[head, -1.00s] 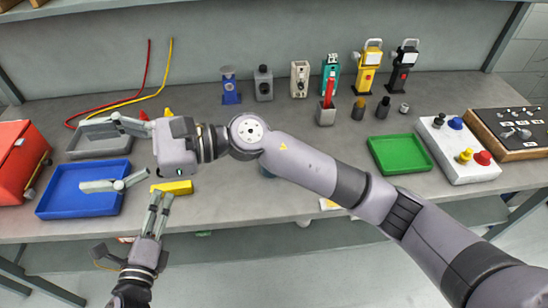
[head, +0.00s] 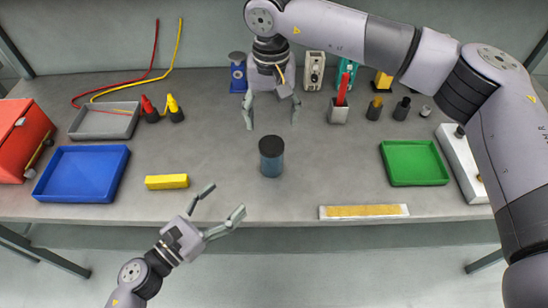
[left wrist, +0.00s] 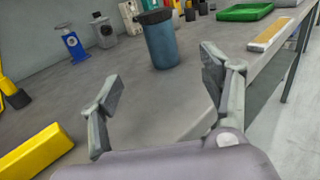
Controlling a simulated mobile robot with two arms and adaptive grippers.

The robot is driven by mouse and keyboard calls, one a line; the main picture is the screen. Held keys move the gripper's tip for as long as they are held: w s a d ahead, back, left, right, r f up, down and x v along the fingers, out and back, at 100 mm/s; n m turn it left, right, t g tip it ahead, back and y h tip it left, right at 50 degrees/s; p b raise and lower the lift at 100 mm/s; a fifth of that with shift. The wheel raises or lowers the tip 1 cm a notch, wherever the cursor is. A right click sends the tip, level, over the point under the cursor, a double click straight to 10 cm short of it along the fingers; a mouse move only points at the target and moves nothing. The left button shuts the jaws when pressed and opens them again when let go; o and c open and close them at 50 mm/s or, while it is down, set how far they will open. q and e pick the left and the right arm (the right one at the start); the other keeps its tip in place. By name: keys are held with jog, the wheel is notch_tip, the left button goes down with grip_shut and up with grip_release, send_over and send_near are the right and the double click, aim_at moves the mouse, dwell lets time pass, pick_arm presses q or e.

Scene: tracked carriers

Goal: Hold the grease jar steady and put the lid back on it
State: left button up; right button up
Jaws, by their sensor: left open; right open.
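The grease jar (head: 271,164) is a blue-grey cylinder standing upright in the middle of the bench. Its black lid (head: 272,144) sits on top; I cannot tell whether it is fastened. My left gripper (head: 220,202) is open and empty at the bench's front edge, left of and in front of the jar. My right gripper (head: 272,115) is open and empty behind and above the jar, fingers pointing down towards it. In the left wrist view the jar (left wrist: 162,46) stands beyond the open left fingers (left wrist: 162,78), apart from them.
A yellow block (head: 167,182) and blue tray (head: 82,186) lie to the left. A green tray (head: 414,180) and a flat yellow-and-white strip (head: 363,211) lie to the right. Several tools stand along the back. The bench around the jar is clear.

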aim_at(264, 162)
pick_arm(q)
jog(key=x, duration=1.7)
jog(key=shift+w+d, duration=0.1)
jog(key=shift+d, duration=0.05)
grip_shut()
dwell(0.7)
